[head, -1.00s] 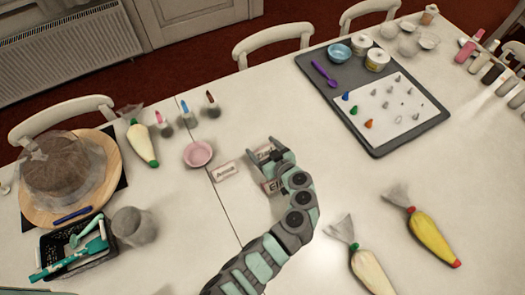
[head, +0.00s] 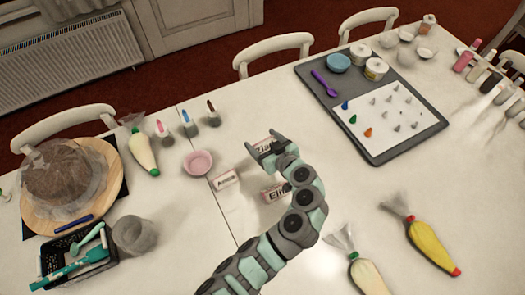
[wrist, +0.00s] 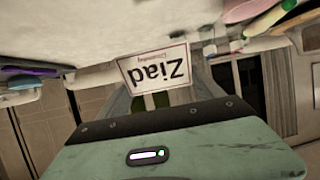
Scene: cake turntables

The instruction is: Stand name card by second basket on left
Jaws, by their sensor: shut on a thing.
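A white name card reading "Ziad" (head: 262,145) with a dark border is between the fingers of my gripper (head: 264,150), near the middle of the table. My gripper is shut on it. The card fills the centre of the wrist view (wrist: 155,70), upside down, just beyond the gripper body. Whether its lower edge touches the table is unclear. Two other name cards stand nearby: one reading something like "Annica" (head: 226,179) to the left, and one reading "Elif" (head: 274,193) below, close to my arm. I see no basket in these views.
A pink dish (head: 198,163) and several small bottles (head: 188,126) are left of the cards. A cake on a wooden turntable (head: 112,188) is far left. A grey mat (head: 436,120) lies right, with piping bags (head: 433,247) in front. The table between is clear.

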